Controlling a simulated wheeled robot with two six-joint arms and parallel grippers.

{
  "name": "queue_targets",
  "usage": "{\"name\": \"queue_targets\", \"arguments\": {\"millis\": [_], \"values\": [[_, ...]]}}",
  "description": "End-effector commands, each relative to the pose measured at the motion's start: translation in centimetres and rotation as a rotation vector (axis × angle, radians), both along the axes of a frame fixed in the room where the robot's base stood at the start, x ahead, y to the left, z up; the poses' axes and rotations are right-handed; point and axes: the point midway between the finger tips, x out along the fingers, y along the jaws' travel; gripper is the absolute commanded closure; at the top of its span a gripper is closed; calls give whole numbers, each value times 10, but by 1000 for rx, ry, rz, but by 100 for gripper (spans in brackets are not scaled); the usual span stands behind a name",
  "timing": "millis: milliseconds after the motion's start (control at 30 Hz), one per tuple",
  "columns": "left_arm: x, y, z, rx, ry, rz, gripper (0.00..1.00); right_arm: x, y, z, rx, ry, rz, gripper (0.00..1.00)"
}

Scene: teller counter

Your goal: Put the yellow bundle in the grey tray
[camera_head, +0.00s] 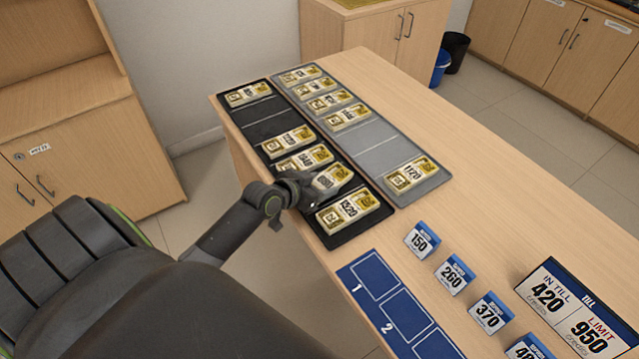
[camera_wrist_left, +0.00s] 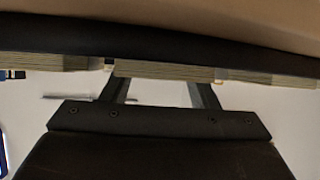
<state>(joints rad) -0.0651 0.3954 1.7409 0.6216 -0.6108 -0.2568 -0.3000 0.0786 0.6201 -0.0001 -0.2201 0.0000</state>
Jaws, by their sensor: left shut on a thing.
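Several yellow bundles with white number bands lie in the black tray (camera_head: 258,118) on the counter. My left gripper (camera_head: 308,186) is over the near part of this tray, shut on a yellow bundle (camera_head: 332,177), second from the near end. The held bundle's edge (camera_wrist_left: 165,70) shows between the fingers in the left wrist view. I cannot tell whether it is lifted. The nearest bundle (camera_head: 348,211) lies beside it. The grey tray (camera_head: 378,144) is alongside to the right, with bundles in its far part and one bundle (camera_head: 411,174) at its near end. My right gripper is not seen.
Bare slots show in the grey tray between its far bundles and its near one. Blue number cards (camera_head: 423,240) stand on the counter at right, near a till sign (camera_head: 575,309). A blue numbered mat (camera_head: 392,305) lies at the near edge.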

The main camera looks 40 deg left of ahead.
Motion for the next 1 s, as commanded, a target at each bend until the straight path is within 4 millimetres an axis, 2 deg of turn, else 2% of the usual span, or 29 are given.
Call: {"name": "queue_targets", "arguments": {"millis": [33,200,567,867,1000], "values": [[0,0,-1,0,0,0,43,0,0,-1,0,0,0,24],[0,0,-1,-1,0,0,24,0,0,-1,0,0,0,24],[0,0,-2,0,-1,0,24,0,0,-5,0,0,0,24],[-39,6,22,3,-1,-2,24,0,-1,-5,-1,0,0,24],[-65,11,37,4,2,-2,24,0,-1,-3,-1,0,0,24]]}}
